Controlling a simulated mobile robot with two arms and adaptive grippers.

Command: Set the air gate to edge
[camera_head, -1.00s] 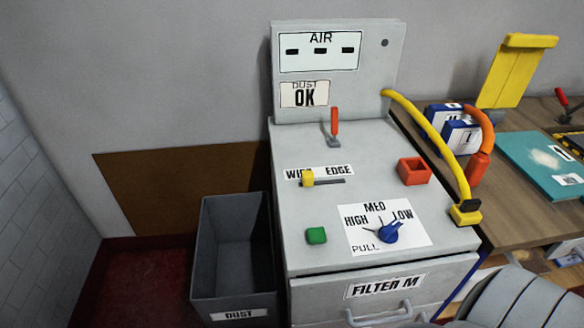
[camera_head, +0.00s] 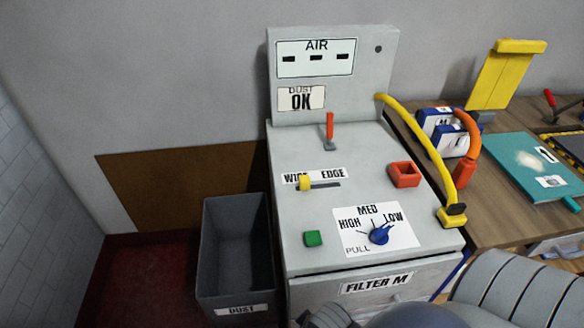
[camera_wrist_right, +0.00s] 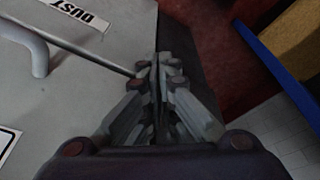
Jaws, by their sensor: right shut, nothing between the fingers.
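The air gate is a yellow slider knob (camera_head: 304,183) in a dark slot on the top of the grey air unit (camera_head: 290,225). It sits at the left end of the slot, below the WIDE side of the WIDE/EDGE label (camera_head: 332,173). The slot runs free to the right under EDGE. My right gripper (camera_wrist_right: 160,68) is shut and empty in the right wrist view, beside a grey panel with a handle. In the head view my right arm comes in along the bottom right, away from the knob; its fingertips are not clear there.
An orange-red lever (camera_head: 330,130) stands behind the slider. A green button (camera_head: 313,239), blue dial (camera_head: 379,235) and red square box (camera_head: 404,174) share the top. A yellow hose (camera_head: 425,140) arches at right. A grey dust bin (camera_head: 235,298) stands at left.

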